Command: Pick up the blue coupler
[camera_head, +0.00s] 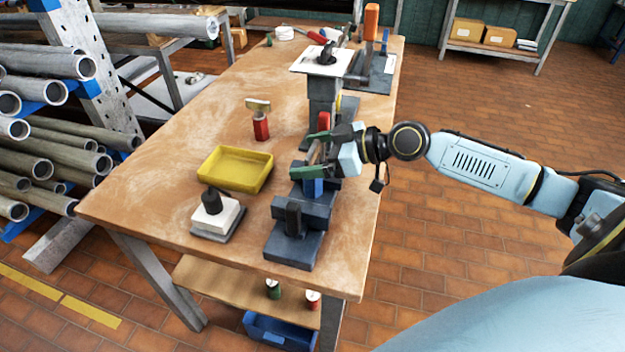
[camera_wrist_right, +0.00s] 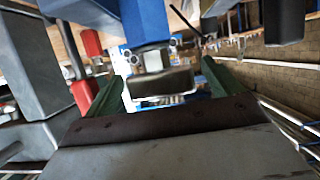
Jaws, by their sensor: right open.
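The blue coupler (camera_head: 313,187) is partly hidden by my right gripper in the head view. It appears to stand in or on a dark grey vise-like fixture (camera_head: 300,208) near the table's front right. In the right wrist view a bright blue body (camera_wrist_right: 146,22), probably the coupler, has a shiny metal part (camera_wrist_right: 160,84) below it in the picture, between the fingers. My right gripper (camera_head: 306,156) is open, with its green fingers spread at the fixture; the wrist view shows the same fingers (camera_wrist_right: 160,88). Contact cannot be told. My left gripper is out of view.
A yellow tray (camera_head: 236,168), a white-and-black block (camera_head: 217,212) and a red-based tool (camera_head: 260,122) stand left of the fixture. A grey post with a white plate (camera_head: 322,60) rises behind my gripper. The table's left middle is clear. Pipes (camera_head: 40,150) fill a rack at left.

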